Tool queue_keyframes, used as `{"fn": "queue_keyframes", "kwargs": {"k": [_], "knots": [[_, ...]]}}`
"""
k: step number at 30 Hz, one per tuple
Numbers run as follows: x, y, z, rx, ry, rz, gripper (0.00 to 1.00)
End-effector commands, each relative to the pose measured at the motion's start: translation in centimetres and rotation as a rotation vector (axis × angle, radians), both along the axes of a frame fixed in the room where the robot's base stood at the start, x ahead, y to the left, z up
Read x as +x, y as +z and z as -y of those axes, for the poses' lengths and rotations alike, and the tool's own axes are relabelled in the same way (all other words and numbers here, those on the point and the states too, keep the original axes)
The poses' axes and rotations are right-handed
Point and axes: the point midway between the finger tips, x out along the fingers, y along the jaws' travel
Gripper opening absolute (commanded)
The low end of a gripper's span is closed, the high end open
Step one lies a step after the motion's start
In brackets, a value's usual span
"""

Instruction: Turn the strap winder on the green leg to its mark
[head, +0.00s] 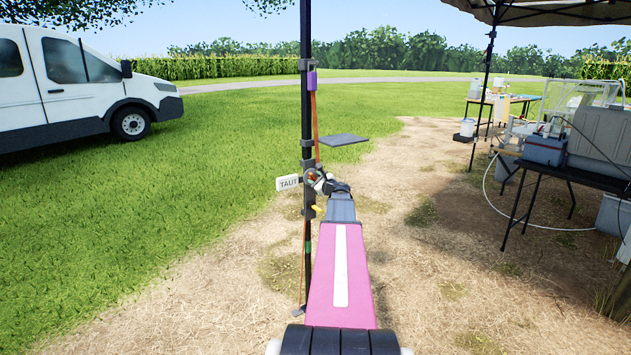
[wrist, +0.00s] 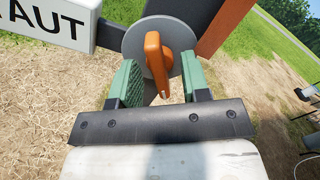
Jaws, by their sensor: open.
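The strap winder is a grey disc (wrist: 136,42) with an orange handle (wrist: 156,62) in the wrist view. It sits on a black upright leg (head: 307,120); a small green band (head: 308,246) shows low on that leg. A white sign reading "TAUT" (head: 288,183) sticks out to the left of the winder; it also shows in the wrist view (wrist: 50,20). My gripper (wrist: 158,72) is open, its green fingers on either side of the orange handle, with gaps visible. In the head view my arm hides most of the winder.
An orange strap (wrist: 222,22) runs along the leg beside the winder. A purple sleeve (head: 312,81) is higher up. Tables with gear (head: 590,172) stand at right, a white van (head: 75,85) at left. Open ground surrounds the leg.

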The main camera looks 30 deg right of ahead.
Motion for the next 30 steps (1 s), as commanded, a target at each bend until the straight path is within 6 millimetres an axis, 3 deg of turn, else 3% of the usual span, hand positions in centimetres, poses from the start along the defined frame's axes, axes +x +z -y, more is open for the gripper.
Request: {"fn": "queue_keyframes", "kwargs": {"k": [5,7,9,10,17,30], "knots": [[-0.01,0.00,-0.01,0.000,0.000,0.000,0.43],[-0.02,0.00,-0.01,0.000,0.000,0.000,0.26],[-0.02,0.00,-0.02,0.000,0.000,0.000,0.04],[-0.02,0.00,-0.02,0.000,0.000,0.000,0.00],[-0.03,0.00,-0.02,-0.038,0.000,0.003,0.00],[-0.03,-0.01,-0.03,-0.531,0.000,0.042,0.00]]}}
